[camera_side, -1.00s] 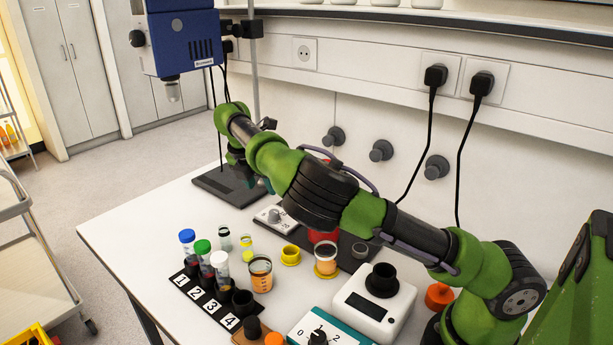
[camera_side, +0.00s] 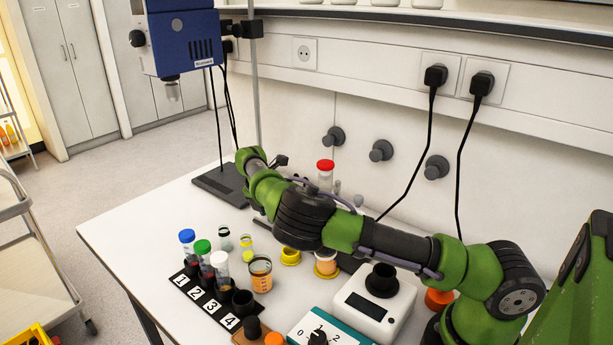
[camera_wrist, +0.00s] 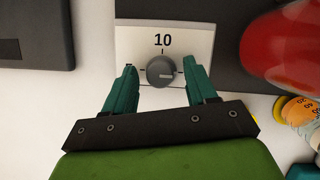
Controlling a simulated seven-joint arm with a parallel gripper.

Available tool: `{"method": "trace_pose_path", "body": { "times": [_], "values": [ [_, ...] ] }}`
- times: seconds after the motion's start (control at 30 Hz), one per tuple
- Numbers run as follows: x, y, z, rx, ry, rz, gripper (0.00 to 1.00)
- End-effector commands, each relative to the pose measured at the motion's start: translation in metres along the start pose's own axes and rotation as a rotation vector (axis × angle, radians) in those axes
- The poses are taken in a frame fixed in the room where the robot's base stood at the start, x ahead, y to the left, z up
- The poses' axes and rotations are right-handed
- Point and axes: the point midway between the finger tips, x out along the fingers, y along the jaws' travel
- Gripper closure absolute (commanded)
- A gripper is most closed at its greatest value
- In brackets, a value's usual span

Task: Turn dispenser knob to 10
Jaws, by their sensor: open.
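The dispenser knob (camera_wrist: 161,71) is a round grey dial on a pale panel (camera_wrist: 196,40). The number 10 is printed above it, with a tick under the number and ticks to the sides. A small light mark on the knob appears to point right, not up at the 10. My gripper (camera_wrist: 159,66) is open in the wrist view, one teal finger on each side of the knob with a visible gap to it. Whether the fingertips are at knob height I cannot tell. In the side view my arm hides the knob and the fingers.
A large red round top (camera_wrist: 285,50) is close right of the panel. A red-capped tube (camera_side: 325,174) stands behind my arm.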

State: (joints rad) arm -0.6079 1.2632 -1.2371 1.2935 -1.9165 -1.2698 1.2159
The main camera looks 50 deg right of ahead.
Motion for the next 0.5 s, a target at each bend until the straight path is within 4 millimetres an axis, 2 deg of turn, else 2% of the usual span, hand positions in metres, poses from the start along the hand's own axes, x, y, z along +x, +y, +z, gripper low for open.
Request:
{"method": "trace_pose_path", "body": {
  "times": [0.03, 0.37, 0.5],
  "values": [
    [-0.0002, 0.0, 0.0, 0.0, 0.0, 0.0, 0.46],
    [-0.0005, 0.0, 0.0001, 0.001, 0.0, 0.0, 0.97],
    [-0.0006, -0.0001, 0.0001, -0.002, 0.0, 0.001, 0.99]
  ]
}}
